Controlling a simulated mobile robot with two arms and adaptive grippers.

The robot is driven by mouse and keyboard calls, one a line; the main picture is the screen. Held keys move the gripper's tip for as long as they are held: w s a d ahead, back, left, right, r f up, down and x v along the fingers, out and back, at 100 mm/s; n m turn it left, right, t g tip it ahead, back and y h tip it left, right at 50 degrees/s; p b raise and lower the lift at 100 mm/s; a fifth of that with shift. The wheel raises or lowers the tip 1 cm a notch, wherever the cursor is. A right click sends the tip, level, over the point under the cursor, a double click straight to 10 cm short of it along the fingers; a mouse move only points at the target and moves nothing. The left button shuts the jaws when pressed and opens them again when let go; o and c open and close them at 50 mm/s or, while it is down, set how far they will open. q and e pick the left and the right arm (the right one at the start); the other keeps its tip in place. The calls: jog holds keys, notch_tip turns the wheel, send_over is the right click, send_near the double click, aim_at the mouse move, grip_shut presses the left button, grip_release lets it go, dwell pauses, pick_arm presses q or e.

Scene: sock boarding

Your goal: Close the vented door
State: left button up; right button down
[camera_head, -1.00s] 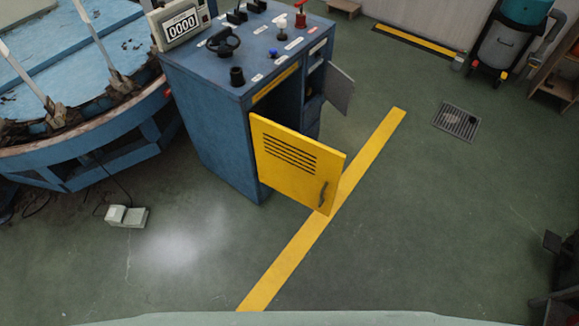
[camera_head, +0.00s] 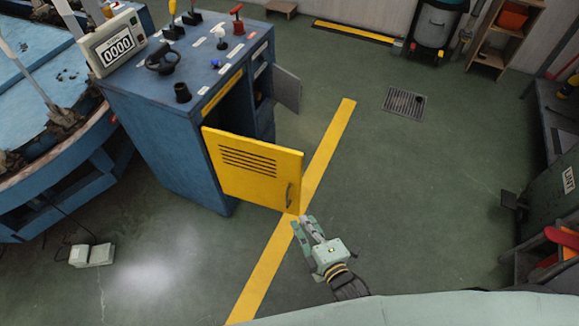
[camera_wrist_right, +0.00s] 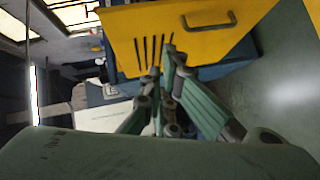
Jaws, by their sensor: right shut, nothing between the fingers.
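The yellow vented door (camera_head: 252,171) stands open on the front of the blue cabinet (camera_head: 165,150), with dark slots near its top and a dark handle near its free edge. It also shows in the right wrist view (camera_wrist_right: 190,35), with its handle (camera_wrist_right: 208,21) at the upper right. My right gripper (camera_head: 302,220) is shut and empty, close to the lower free corner of the door in the head view. In the wrist view its fingers (camera_wrist_right: 165,62) point at the slotted face; I cannot tell whether they touch it. My left gripper is not in view.
A second, grey door (camera_head: 287,88) stands open on the cabinet's right side. Controls and a counter display (camera_head: 116,45) sit on top. A blue round platform stands left, a white pedal box (camera_head: 92,255) on the floor. The floor right of the door is mostly clear.

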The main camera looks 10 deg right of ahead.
notch_tip(320, 180, up, 8)
jog(key=w+n+t, duration=0.2)
jog(key=n, duration=0.1)
jog(key=d+b+x, duration=0.1)
jog(key=b+x, duration=0.1)
jog(key=x, duration=0.4)
jog(key=d+b+x, duration=0.1)
jog(key=b+x, duration=0.2)
jog(key=x, duration=0.4)
jog(key=shift+w+y, duration=0.25)
jog(key=shift+y, duration=0.15)
